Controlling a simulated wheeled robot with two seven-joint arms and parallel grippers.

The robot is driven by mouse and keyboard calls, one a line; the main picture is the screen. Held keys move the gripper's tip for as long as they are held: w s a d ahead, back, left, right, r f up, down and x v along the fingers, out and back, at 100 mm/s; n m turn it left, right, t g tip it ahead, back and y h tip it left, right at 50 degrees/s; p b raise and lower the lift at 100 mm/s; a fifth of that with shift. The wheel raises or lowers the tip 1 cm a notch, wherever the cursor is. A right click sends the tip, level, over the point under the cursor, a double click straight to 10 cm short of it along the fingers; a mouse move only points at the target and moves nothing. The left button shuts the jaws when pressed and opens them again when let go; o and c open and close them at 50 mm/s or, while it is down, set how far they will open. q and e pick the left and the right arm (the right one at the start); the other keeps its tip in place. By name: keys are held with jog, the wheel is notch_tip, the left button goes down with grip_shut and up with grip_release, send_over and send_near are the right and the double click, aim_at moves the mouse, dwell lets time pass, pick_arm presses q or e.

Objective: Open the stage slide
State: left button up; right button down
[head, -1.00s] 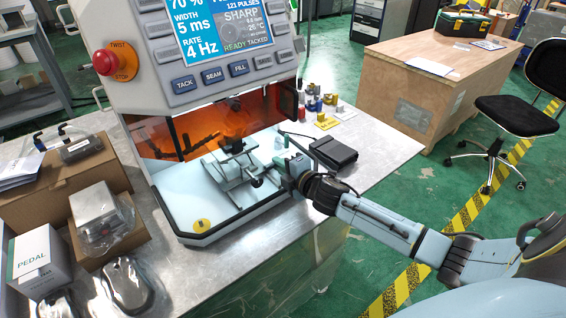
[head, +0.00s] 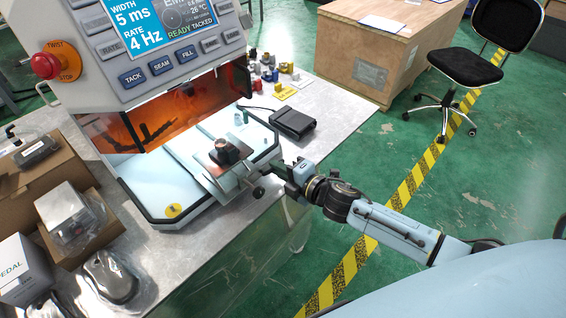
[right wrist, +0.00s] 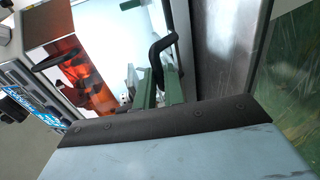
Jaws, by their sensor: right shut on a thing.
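The stage slide (head: 205,170) is a pale metal plate in front of the open chamber of the welding machine. A dark block (head: 224,152) sits on it, and its front end juts over the front edge of the machine's base. A dark round knob (head: 258,192) shows at its front. My right gripper (head: 280,171) is at this front end, shut on the slide's handle; the grip itself is partly hidden. In the right wrist view, a bent black bar (right wrist: 157,50) runs down to the green fingers (right wrist: 158,85). My left gripper is out of view.
The welding machine (head: 150,60) with a red twist stop button (head: 46,66) stands on a metal table (head: 330,115). Boxes and bagged parts (head: 68,212) stand at left.

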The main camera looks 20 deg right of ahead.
jog(key=c, duration=1.5)
grip_release()
jog(key=shift+s, duration=0.1)
jog(key=v, duration=1.3)
jog(key=shift+s+d+r, duration=0.1)
jog(key=shift+d, duration=0.05)
